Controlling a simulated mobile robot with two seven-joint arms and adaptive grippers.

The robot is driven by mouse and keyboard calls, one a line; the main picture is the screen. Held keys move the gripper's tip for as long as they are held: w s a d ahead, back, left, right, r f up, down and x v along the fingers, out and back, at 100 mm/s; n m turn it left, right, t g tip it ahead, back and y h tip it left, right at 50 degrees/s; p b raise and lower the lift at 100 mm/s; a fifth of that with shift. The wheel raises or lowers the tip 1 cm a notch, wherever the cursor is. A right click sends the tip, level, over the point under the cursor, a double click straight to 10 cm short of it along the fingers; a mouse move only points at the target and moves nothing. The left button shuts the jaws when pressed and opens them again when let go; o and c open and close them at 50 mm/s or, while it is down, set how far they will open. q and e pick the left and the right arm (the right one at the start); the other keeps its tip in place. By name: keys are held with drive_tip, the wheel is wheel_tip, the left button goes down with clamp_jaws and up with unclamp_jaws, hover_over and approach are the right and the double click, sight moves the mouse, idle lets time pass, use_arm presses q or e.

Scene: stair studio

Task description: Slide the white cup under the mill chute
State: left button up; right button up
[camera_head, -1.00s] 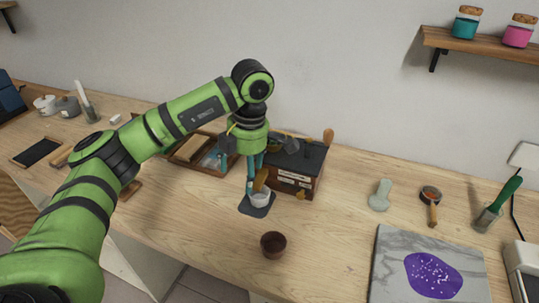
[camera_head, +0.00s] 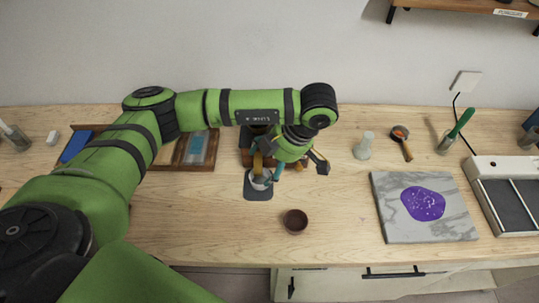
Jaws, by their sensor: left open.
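The white cup (camera_head: 260,184) stands on a dark mat (camera_head: 257,194) near the middle of the counter. My left gripper (camera_head: 267,171) is open with its fingers reaching down at the cup; they cover part of it, and I cannot tell whether they touch. The mill (camera_head: 246,157) is a wooden box behind the cup, mostly hidden by my left wrist and forearm. A small brass-coloured part shows to the right of the gripper; I cannot tell whether it is the chute. My right gripper is out of view.
A brown bowl (camera_head: 295,221) stands in front, right of the cup. A marble slab (camera_head: 389,218) with a purple patch lies farther right. A pale tool (camera_head: 364,146), a scoop (camera_head: 401,138) and a green-handled brush (camera_head: 458,130) are behind it. A wooden tray (camera_head: 171,156) is left.

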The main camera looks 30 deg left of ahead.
sight(261, 173)
use_arm(q)
drive_tip(key=x, duration=0.5)
drive_tip(key=shift+f, duration=0.4)
drive_tip(key=shift+a+f, duration=0.3)
drive_tip(key=shift+f, duration=0.25)
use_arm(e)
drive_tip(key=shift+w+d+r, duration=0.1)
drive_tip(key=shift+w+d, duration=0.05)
use_arm(q)
drive_tip(key=c, duration=1.3)
drive_tip(key=o, duration=1.3)
drive_tip(key=shift+r, duration=0.1)
drive_tip(key=v, duration=1.1)
drive_tip(key=shift+d+r, duration=0.25)
drive_tip(key=shift+r, duration=0.1)
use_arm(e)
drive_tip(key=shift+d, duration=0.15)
